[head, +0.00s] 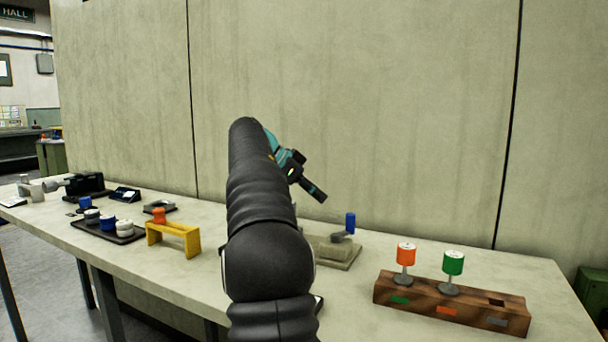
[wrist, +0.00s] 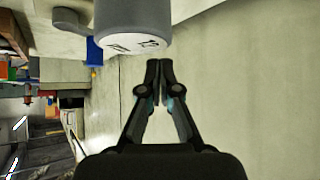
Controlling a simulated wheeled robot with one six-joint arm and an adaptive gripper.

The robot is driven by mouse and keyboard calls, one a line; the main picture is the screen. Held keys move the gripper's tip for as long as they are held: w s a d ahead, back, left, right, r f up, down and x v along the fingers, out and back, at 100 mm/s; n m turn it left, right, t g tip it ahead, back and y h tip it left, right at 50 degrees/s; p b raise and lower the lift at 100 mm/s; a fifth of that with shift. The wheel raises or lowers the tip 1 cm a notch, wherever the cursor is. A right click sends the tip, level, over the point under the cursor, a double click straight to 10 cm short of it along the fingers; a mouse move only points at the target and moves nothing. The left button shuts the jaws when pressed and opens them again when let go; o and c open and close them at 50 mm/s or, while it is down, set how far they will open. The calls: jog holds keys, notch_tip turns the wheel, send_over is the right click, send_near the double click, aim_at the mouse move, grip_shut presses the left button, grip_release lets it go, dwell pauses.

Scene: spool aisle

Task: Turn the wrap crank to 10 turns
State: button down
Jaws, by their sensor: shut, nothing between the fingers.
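In the head view the wrap crank's blue handle (head: 350,222) stands upright on a short grey arm above a beige base (head: 340,252). My arm hides the left part of this device. My gripper (head: 318,195) is above it, up and left of the blue handle, and apart from it. In the wrist view my gripper (wrist: 160,65) is shut with its fingers together and empty. A large grey cylinder (wrist: 130,15) with a marked white face is close to the fingertips at the top; its marks are unreadable. A blue piece (wrist: 94,50) shows beside it.
A wooden block (head: 450,305) holds an orange spool (head: 406,253) and a green spool (head: 453,263) at the right. A yellow stand (head: 173,238) and a dark tray (head: 108,232) with several spools are at the left. A wall (head: 400,100) rises behind the table.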

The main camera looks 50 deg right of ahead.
jog(key=shift+w+r, duration=1.8)
jog(key=shift+w, duration=0.15)
